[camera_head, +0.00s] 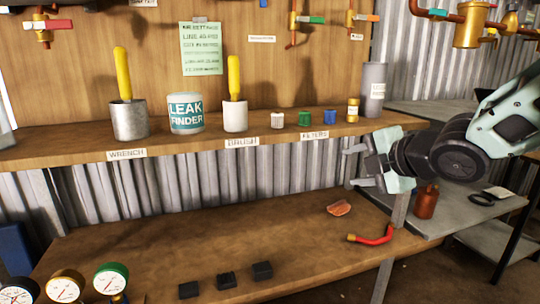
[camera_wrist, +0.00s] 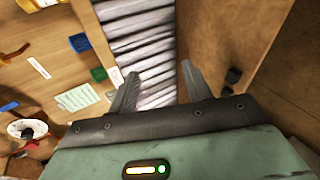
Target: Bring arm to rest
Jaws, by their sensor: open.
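My gripper (camera_head: 352,166) is at the right in the head view, in front of the corrugated wall between the upper shelf and the lower bench. Its two fingers are spread apart and point left, with nothing between them. In the wrist view my gripper (camera_wrist: 157,88) also shows open and empty, with the corrugated metal beyond the fingers. The arm reaches in from the right edge of the head view.
The upper shelf (camera_head: 190,145) holds a metal cup (camera_head: 130,120), a Leak Finder tub (camera_head: 186,112), a white cup (camera_head: 235,117) and small fittings. On the lower bench (camera_head: 190,240) lie a red bent pipe (camera_head: 372,238), an orange piece (camera_head: 339,208), black blocks (camera_head: 226,280) and gauges (camera_head: 110,278).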

